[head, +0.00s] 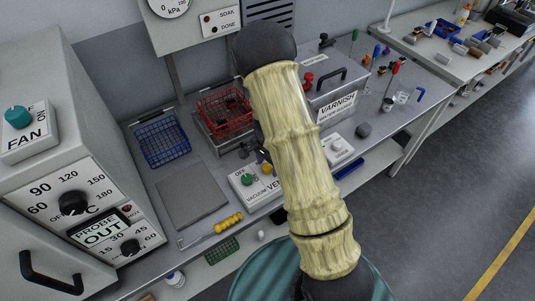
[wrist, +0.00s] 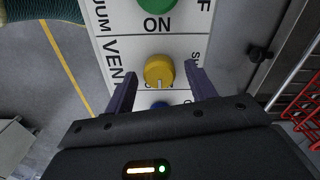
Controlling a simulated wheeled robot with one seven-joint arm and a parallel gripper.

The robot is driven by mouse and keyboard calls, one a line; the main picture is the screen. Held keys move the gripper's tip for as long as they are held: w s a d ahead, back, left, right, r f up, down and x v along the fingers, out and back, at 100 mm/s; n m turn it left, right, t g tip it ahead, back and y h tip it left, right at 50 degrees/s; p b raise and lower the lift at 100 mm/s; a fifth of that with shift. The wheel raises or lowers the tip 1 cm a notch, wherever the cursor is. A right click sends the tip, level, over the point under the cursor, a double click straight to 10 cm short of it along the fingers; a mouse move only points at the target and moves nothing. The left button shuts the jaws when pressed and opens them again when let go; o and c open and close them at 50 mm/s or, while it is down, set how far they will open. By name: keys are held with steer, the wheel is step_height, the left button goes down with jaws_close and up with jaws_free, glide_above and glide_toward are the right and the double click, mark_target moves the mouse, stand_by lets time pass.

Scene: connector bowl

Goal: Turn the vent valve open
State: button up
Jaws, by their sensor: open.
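The yellow vent knob (wrist: 159,70) sits on a white panel (wrist: 118,50) beside the word VENT. Its pale pointer line faces the bottom of the wrist view, toward my gripper's body. My gripper (wrist: 161,74) is open, with one dark finger on each side of the knob and visible gaps between. In the head view, the yellow knob (head: 266,169) is on the white control box, right of a green knob (head: 247,180). My arm hides the box's right part and most of the gripper there. The labels around the vent knob are partly hidden.
The green vacuum knob (wrist: 157,4) is close above the vent knob in the wrist view, with a partly hidden blue part (wrist: 160,105) below. A red wire basket (head: 225,110) and the varnish tank (head: 337,103) stand behind the box.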

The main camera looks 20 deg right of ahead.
step_height(320, 180, up, 17)
steer(key=shift+r+b, duration=0.15)
steer(key=shift+b, duration=0.2)
stand_by(0.5)
steer(key=s+r+n+t, duration=0.2)
steer(key=s+n, duration=1)
steer(key=s, duration=0.2)
steer(key=shift+s+a+t, duration=0.15)
steer(key=shift+s+t, duration=0.15)
